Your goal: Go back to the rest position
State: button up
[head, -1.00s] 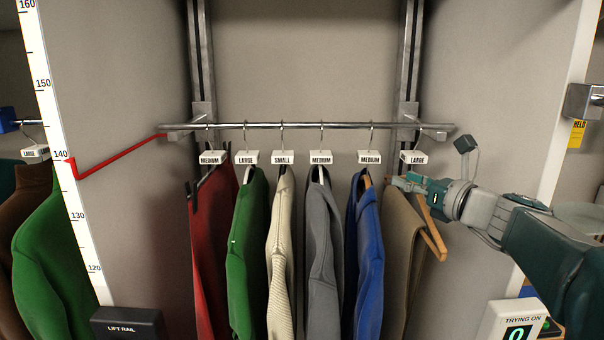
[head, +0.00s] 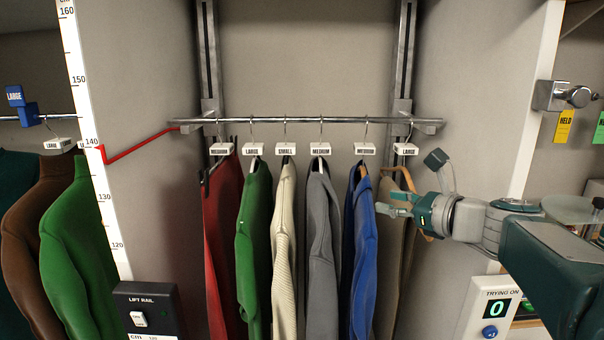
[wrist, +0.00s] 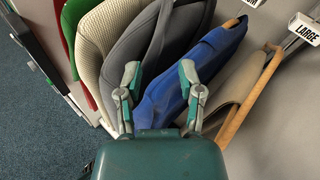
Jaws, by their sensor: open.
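My gripper (head: 396,203) is open and empty. I cannot tell whether a finger touches any cloth.
A metal rail (head: 300,120) carries the garments with size tags. A lift rail switch box (head: 148,310) stands lower left and a "TRYING ON" counter (head: 493,308) lower right. Side walls enclose the bay. More garments (head: 75,250) hang at the far left.

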jog(key=s+a+f+n+g+h, duration=0.3)
jog(key=s+a+f+n+g, duration=0.25)
jog(key=s+f+n, duration=0.6)
jog(key=s+d+f+n+h, duration=0.2)
jog(key=s+f+n+h, duration=0.1)
jog(key=s+n, duration=0.4)
jog(key=s+d+f+n+g+h, duration=0.1)
jog(key=s+d+f+n+h, duration=0.2)
jog(key=s+n, duration=0.4)
jog(key=shift+f+h, duration=0.6)
jog(key=shift+f, duration=0.05)
jog(key=shift+w+a+g, duration=0.1)
jog(key=shift+g, duration=0.15)
